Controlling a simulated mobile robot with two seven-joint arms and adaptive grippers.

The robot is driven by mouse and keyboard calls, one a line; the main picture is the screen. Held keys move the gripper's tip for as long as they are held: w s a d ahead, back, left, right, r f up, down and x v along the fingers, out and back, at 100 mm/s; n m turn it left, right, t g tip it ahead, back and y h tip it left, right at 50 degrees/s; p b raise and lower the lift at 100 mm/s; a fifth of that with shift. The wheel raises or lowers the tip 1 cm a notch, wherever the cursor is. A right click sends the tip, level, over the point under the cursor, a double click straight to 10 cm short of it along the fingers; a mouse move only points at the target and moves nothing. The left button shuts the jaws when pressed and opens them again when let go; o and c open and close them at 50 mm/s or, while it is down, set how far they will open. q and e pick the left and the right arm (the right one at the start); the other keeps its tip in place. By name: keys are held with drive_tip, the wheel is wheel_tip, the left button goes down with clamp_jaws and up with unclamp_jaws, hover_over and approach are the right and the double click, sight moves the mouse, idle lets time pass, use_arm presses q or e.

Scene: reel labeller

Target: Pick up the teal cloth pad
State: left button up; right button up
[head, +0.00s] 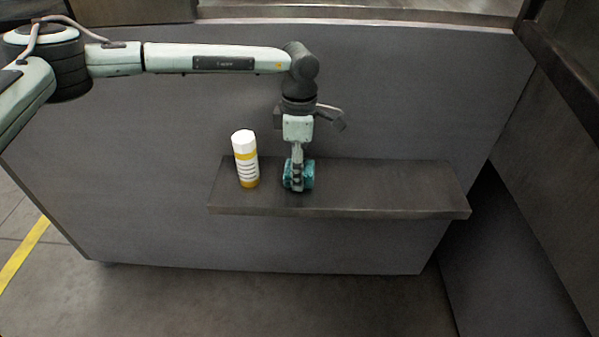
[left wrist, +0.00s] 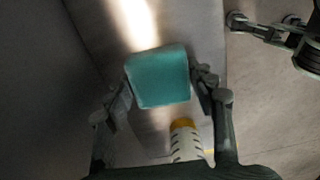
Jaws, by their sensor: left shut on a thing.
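The teal cloth pad (head: 309,174) is at the middle of the dark shelf (head: 390,188) in the head view, partly hidden behind my left gripper (head: 298,180). In the left wrist view the teal pad (left wrist: 158,76) sits between the two fingertips of my left gripper (left wrist: 163,90). The gripper is shut on it, with a finger on either side. The head view does not clearly show whether the pad touches the shelf.
A white bottle with yellow bands (head: 246,160) stands on the shelf just left of the pad; it also shows in the left wrist view (left wrist: 186,143). The right part of the shelf is clear. A grey panel (head: 180,120) rises behind the shelf.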

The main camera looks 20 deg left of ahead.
use_arm(q)
drive_tip(key=shift+r, duration=0.15)
drive_tip(key=shift+r, duration=0.35)
wheel_tip(320, 180, up, 8)
drive_tip(key=shift+f+b, duration=0.15)
drive_tip(key=shift+b, duration=0.15)
drive_tip(key=shift+r, duration=0.7)
use_arm(e)
drive_tip(key=shift+s+r, duration=0.25)
drive_tip(key=shift+r, duration=0.45)
use_arm(q)
drive_tip(key=o, duration=0.3)
drive_tip(key=shift+c, duration=1.4)
use_arm(e)
drive_tip(key=shift+w, duration=0.2)
